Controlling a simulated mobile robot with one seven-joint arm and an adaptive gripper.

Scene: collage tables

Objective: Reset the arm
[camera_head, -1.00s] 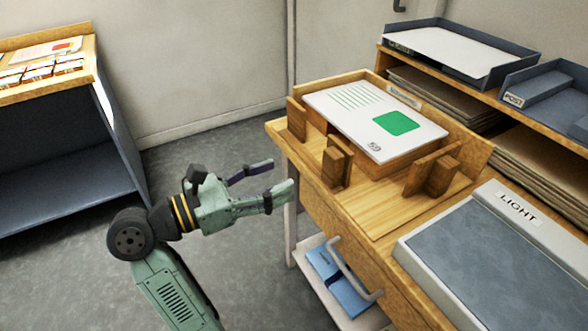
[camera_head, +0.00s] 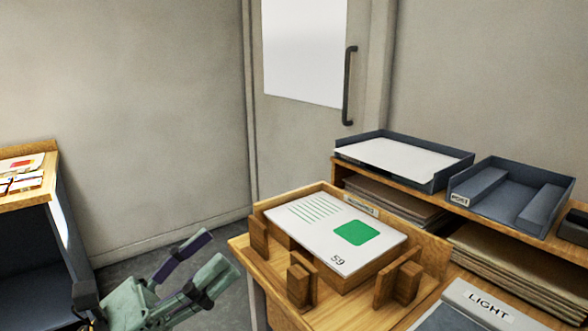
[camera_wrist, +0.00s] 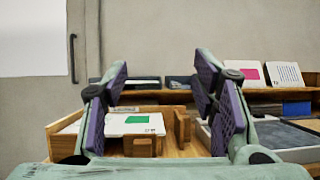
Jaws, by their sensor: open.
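My gripper (camera_head: 200,262) is at the lower left of the head view, green with purple finger pads. Its fingers are apart and nothing is between them. It is in the air to the left of the wooden table (camera_head: 283,300). In the wrist view my gripper's fingers (camera_wrist: 168,100) stand wide apart on either side of the picture. Beyond them is a wooden holder with a white printed sheet stack (camera_wrist: 110,125) bearing a green block. The same stack, marked 59 (camera_head: 306,215), lies in the holder in the head view.
A grey tray with white paper (camera_head: 400,158) and a grey POST tray (camera_head: 505,195) stand on a raised shelf at the back right. A LIGHT panel (camera_head: 490,305) lies at the lower right. Another table (camera_head: 50,146) is at the far left. A door with a dark handle (camera_head: 349,85) is behind.

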